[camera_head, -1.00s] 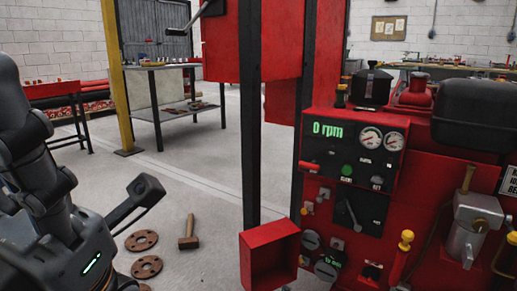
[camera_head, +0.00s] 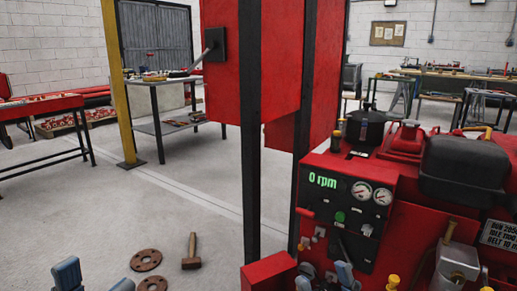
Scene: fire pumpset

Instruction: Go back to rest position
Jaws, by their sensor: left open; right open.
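Only the blue-grey fingertips of my grippers show, along the bottom edge of the head view. My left gripper (camera_head: 95,279) is at the lower left, its two fingertips apart with bare floor between them. My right gripper (camera_head: 324,279) is at the bottom centre, its fingertips apart in front of the lower part of the red pumpset panel (camera_head: 390,240). Nothing shows between either pair of fingers. The rest of both arms is out of view.
The red pumpset with its "0 rpm" display (camera_head: 322,180) fills the right. Dark posts carry a red box (camera_head: 222,75); a red open tray (camera_head: 268,272) sits low. A hammer (camera_head: 191,252) and flanges (camera_head: 146,260) lie on the floor.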

